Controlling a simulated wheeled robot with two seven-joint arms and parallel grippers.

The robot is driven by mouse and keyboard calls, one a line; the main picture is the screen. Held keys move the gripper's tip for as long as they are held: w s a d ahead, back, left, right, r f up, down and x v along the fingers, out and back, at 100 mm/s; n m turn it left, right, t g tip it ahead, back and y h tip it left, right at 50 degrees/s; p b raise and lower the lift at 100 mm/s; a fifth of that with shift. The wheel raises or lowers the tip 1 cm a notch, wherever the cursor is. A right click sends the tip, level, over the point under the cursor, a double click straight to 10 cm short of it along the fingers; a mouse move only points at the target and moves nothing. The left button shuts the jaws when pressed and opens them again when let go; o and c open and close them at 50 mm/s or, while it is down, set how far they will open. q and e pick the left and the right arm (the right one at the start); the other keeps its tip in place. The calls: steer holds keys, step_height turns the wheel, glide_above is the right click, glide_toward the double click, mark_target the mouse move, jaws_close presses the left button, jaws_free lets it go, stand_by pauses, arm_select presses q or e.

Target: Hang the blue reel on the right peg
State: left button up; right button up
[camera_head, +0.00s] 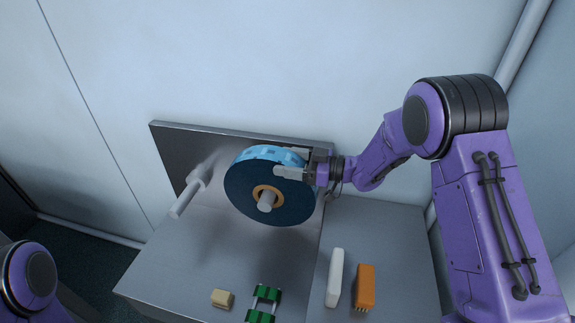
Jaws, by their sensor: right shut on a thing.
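The blue reel (240,195) is upright in front of the dark back panel, with an orange-brown core ring. A grey peg end (267,203) shows through its core; this is the right peg, and the reel is around it. The left peg (187,195) sticks out bare from the panel. My right gripper (292,163) is shut on the reel's upper right rim, one finger on the front face. The far finger is partly hidden behind the reel. My left gripper is out of view; only part of my left arm shows at the lower left.
On the grey table (225,260) lie a beige block (222,298), a green part (266,294), a white bar (335,277) and an orange block (365,287) near the front. The table below the pegs is clear. A pale wall stands behind.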

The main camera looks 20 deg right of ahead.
steer(key=shift+w+d+b, duration=0.2)
steer(key=shift+w+d, duration=0.2)
steer(key=shift+w, duration=0.25)
steer(key=shift+w+d+b, duration=0.15)
steer(key=shift+w+d, duration=0.25)
steer(key=shift+w, duration=0.2)
steer(key=o, duration=1.5)
steer(key=shift+r, duration=0.1)
steer(key=shift+c, duration=0.2)
steer(key=shift+s+d+f, duration=0.15)
steer(key=shift+s+f, duration=0.05)
steer(key=b+v, duration=0.3)
steer(key=v, duration=0.7)
steer(key=shift+r, duration=0.15)
step_height(320, 180, up, 7)
steer(key=p, duration=0.6)
